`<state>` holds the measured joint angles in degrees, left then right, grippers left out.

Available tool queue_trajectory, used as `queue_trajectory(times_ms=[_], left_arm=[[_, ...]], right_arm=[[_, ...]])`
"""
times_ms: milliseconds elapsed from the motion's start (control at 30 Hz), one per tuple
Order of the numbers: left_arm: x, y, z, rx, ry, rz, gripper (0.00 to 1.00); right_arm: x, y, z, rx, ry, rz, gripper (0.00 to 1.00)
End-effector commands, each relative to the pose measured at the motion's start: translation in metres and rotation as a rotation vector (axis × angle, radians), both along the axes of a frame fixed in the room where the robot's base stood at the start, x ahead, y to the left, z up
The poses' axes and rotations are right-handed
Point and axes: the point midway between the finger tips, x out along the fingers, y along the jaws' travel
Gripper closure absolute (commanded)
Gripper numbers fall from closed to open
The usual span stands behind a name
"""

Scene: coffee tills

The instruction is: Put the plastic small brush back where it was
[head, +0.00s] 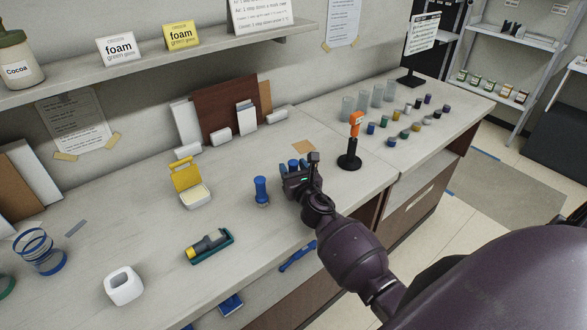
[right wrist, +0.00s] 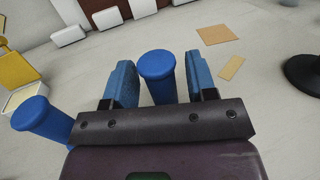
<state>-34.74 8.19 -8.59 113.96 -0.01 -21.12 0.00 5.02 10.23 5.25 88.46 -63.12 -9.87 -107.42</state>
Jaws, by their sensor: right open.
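A blue upright cylinder with a paler grey bottom (head: 261,190), which looks like a small brush on end, stands on the counter just left of my right gripper. It also shows at the left of the right wrist view (right wrist: 30,118). My right gripper (head: 294,166) is open over the counter. In the right wrist view, a second blue round-topped cylinder (right wrist: 157,72) stands between the blue fingers, with a gap on both sides. Its lower part is hidden by the gripper. I cannot tell which blue piece is the task's brush. My left gripper is out of view.
A black stand with an orange top (head: 350,160) is right of my gripper. A yellow-lidded box (head: 196,196) and a dark green tray (head: 228,242) with a tool lie left. Several small jars (head: 404,134) stand farther right. Bare counter lies between them.

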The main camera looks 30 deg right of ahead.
Motion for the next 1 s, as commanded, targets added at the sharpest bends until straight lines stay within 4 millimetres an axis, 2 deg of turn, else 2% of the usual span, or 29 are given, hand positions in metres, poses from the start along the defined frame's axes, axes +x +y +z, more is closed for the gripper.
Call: queue_trajectory(times_ms=[400, 600, 800, 1000], left_arm=[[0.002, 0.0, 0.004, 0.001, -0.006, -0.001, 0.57], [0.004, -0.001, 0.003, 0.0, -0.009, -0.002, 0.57], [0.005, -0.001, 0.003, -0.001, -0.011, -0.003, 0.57], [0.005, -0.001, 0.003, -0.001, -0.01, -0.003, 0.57]], right_arm=[[-0.07, 0.016, -0.003, 0.0, 0.003, 0.0, 0.48], [-0.098, 0.023, -0.004, 0.001, 0.003, 0.0, 0.48], [-0.113, 0.027, -0.003, -0.001, 0.002, 0.0, 0.48], [-0.115, 0.027, -0.003, -0.001, 0.001, 0.0, 0.48]])
